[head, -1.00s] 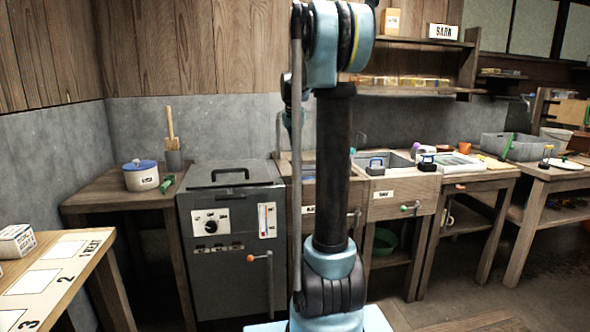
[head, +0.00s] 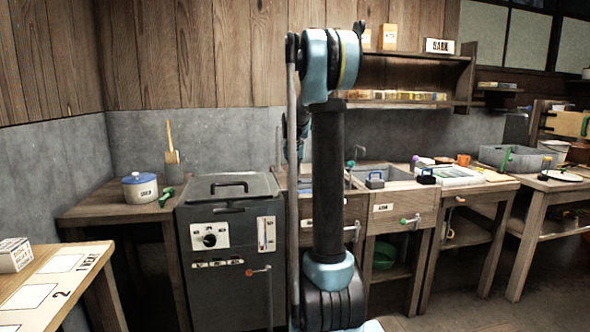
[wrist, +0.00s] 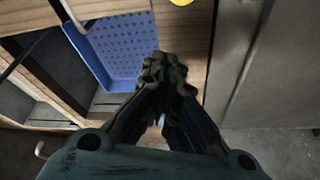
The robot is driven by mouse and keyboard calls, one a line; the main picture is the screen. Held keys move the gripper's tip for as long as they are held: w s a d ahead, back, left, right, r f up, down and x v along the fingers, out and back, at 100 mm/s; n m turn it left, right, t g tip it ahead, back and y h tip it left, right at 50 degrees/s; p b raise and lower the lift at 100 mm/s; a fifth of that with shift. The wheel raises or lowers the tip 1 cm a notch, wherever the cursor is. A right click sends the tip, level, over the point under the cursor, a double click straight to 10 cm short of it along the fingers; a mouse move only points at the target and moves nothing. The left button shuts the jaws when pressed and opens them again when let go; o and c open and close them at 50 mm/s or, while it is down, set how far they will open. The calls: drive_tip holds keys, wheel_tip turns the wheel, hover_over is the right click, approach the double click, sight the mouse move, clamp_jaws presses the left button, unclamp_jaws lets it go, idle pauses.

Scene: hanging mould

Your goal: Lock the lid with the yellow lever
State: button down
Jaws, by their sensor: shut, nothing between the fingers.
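My gripper (wrist: 160,68) is shut and empty in the wrist view, its fingers together beside a blue perforated basket. A round yellow piece (wrist: 179,2) is cut off at the top edge, just beyond the fingertips; I cannot tell whether it is part of the yellow lever. In the head view a grey cabinet has a flat grey lid (head: 205,188) with a dark handle on top; I cannot tell if this is the task's lid. No yellow lever can be made out there. My arm blocks part of the counter, and the gripper is not clear there.
The blue basket (wrist: 112,50) sits within wooden framing in the wrist view, with a grey upright panel (wrist: 285,75) at right. In the head view, a red-knobbed lever (head: 250,272) is on the cabinet front. A table (head: 85,275) stands at the left; wooden counters run right.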

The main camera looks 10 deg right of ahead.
drive_tip(key=shift+s+a+f, duration=0.25)
drive_tip(key=shift+s+f, duration=0.2)
drive_tip(key=shift+s, duration=0.1)
drive_tip(key=shift+s+a+f, duration=0.2)
drive_tip(key=shift+s+f, duration=0.2)
drive_tip(key=shift+s, duration=0.15)
drive_tip(key=shift+s+a, duration=0.2)
drive_tip(key=shift+s, duration=0.35)
drive_tip(key=shift+s+d, duration=0.1)
drive_tip(key=shift+d, duration=0.05)
